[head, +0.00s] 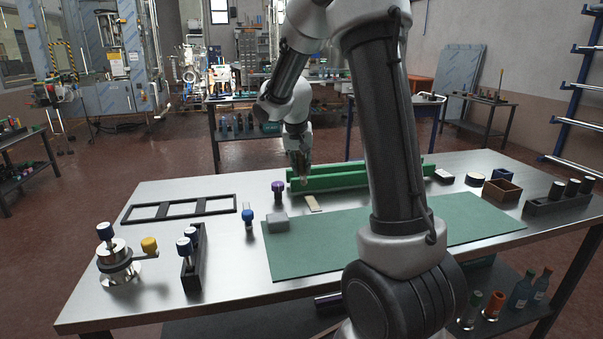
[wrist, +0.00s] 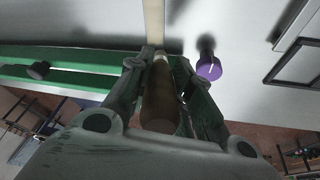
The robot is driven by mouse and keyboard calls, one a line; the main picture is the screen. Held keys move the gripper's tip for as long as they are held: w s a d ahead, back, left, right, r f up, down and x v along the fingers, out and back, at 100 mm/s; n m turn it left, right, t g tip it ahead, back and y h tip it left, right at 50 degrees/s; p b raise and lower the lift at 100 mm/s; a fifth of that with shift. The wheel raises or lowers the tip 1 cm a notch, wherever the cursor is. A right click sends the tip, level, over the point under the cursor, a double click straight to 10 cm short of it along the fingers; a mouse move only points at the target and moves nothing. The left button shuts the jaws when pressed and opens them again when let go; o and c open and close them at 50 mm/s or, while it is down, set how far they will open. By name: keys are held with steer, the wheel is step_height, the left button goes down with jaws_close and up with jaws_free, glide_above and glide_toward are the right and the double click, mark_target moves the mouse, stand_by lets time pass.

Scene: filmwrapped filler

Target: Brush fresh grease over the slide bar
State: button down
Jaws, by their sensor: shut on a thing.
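My gripper (head: 302,170) is at the left end of a long green bar (head: 375,174) with raised sides, near the table's far edge. In the wrist view, its fingers (wrist: 160,85) are shut on a brown wooden-looking handle (wrist: 159,105). I take this for the brush; its bristles cannot be made out. The green bar also shows in the wrist view (wrist: 75,78), left of the fingers, with a dark round knob by it. Contact between the held thing and the bar cannot be told. Grease on the bar cannot be made out.
A purple-capped piece (head: 278,190) stands left of my gripper. A tan strip (head: 313,203), a grey block (head: 277,223) and a blue-capped piece (head: 247,217) are nearer. A green mat (head: 320,250) covers the middle. A black frame (head: 178,208) lies left. Small boxes (head: 502,190) stand right.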

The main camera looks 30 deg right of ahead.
steer(key=shift+r, duration=1.45)
